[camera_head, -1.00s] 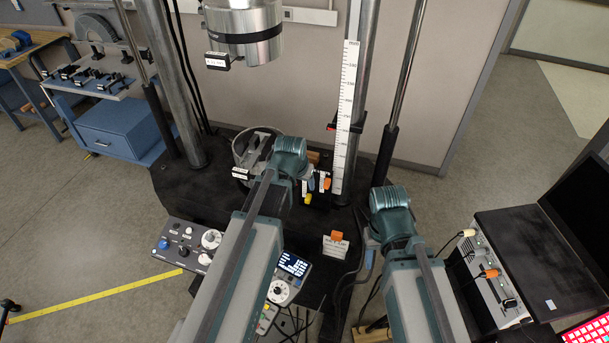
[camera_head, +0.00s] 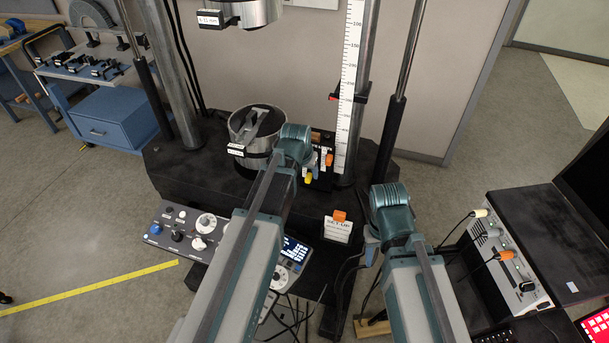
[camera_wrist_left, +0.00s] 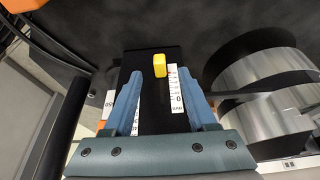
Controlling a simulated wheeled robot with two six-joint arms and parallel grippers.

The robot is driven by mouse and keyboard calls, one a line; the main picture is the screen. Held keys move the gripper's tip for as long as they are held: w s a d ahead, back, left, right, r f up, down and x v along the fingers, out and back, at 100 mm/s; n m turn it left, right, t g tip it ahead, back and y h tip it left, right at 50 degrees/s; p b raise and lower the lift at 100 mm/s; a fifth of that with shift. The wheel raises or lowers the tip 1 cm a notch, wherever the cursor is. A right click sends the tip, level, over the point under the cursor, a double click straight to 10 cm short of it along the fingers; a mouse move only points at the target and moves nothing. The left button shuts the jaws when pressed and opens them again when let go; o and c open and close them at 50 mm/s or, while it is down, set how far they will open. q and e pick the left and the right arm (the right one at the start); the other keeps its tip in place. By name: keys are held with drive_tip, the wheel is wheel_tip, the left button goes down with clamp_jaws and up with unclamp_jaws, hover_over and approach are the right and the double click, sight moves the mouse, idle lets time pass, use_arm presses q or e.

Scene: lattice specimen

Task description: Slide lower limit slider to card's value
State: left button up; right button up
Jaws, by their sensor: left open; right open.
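A black slider panel (camera_head: 319,181) stands on the machine's dark base, with a yellow knob (camera_head: 308,177) and an orange knob (camera_head: 328,160). In the left wrist view the yellow knob (camera_wrist_left: 160,65) sits beside a white scale (camera_wrist_left: 176,92) marked 0 and mm at its near end. My left gripper (camera_wrist_left: 160,88) is open, one finger on each side of the panel's middle, with the yellow knob just beyond the tips and apart from them. The set-up card (camera_head: 338,230) has an orange clip; its value is too small to read. My right gripper (camera_head: 372,246) is open and empty, right of the card.
A metal cylinder (camera_head: 258,142) stands left of the panel, close to my left gripper. A tall ruler (camera_head: 348,90) rises behind. A control box (camera_head: 189,228) and a small screen unit (camera_head: 294,249) are in front. Cables hang below the card.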

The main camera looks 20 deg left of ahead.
sight(308, 177)
use_arm(q)
drive_tip(key=b+x, duration=0.2)
drive_tip(key=x, duration=0.2)
drive_tip(key=shift+b, duration=0.3)
use_arm(e)
wheel_tip(308, 177, down, 4)
drive_tip(key=shift+r, duration=0.2)
use_arm(q)
drive_tip(key=shift+r, duration=0.1)
clamp_jaws()
